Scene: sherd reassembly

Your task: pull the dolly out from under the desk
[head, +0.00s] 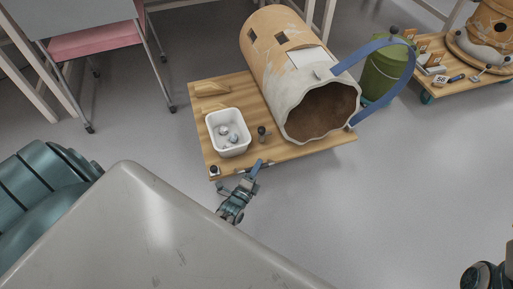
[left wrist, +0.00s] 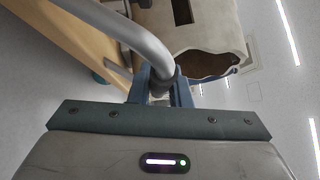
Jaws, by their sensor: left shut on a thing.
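The dolly (head: 205,128) is a low wooden board on the open grey floor. It carries a large broken clay vessel (head: 262,45) lying on its side, a blue strap (head: 402,75) and a white tub (head: 213,127) with small pieces inside. My left gripper (head: 250,176) is at the dolly's near edge. In the left wrist view, its jaws (left wrist: 158,88) are shut on a grey curved metal bar, the handle (left wrist: 140,40), with the board's edge (left wrist: 70,40) behind it. Only part of my right arm shows at the lower right; its fingers are out of sight.
A pink-seated chair (head: 95,40) stands at the upper left beside pale wooden legs (head: 40,70). A green bin (head: 383,75) stands just right of the vessel. A second loaded wooden cart (head: 470,85) is at the upper right. The floor at right front is clear.

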